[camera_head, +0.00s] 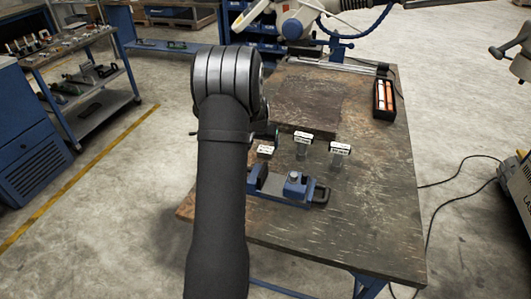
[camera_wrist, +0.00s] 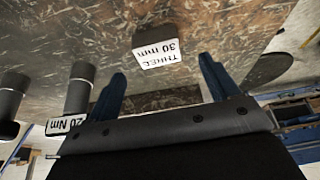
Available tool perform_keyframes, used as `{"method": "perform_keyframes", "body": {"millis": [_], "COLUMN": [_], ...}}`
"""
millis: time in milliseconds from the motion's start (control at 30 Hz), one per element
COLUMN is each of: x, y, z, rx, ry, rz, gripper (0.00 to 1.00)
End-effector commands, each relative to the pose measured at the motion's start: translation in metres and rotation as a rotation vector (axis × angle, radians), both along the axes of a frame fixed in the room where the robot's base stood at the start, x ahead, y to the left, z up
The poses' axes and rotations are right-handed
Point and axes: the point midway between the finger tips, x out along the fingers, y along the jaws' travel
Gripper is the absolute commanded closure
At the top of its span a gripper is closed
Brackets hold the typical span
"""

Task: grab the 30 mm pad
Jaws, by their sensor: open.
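The 30 mm pad (camera_wrist: 150,34) is a small dark block with a white label reading "30 mm" in the wrist view. It lies on the worn bench top. In the head view a low labelled piece (camera_head: 265,150), which looks like the same pad, sits just right of my arm. My gripper (camera_wrist: 162,66) is open, with one blue finger to each side in the wrist view. The pad shows in the gap between the fingertips and beyond them, and nothing is held. How far above the bench the fingertips are is hard to tell. My arm hides the gripper in the head view.
Two taller labelled pieces (camera_head: 303,146) (camera_head: 339,155) stand right of the low piece; one label reads "20 Nm" (camera_wrist: 67,124) in the wrist view. A blue vise (camera_head: 295,187) lies nearer the front. A black box with orange-and-white items (camera_head: 384,98) sits at the back right.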

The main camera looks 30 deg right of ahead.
Motion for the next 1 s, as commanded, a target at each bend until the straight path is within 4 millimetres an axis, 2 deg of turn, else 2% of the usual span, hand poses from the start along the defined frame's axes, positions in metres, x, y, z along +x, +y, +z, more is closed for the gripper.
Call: {"method": "perform_keyframes", "body": {"millis": [300,633,900,1000], "x": [0.009,0.011,0.011,0.012], "y": [-0.011,-0.013,-0.013,-0.013], "z": [-0.040,-0.044,-0.044,-0.043], "rx": [0.001,0.000,0.001,-0.001], "ry": [0.001,-0.001,-0.001,-0.003], "rz": [0.000,0.000,0.000,0.000], "gripper": [0.20,0.20,0.73,0.90]}}
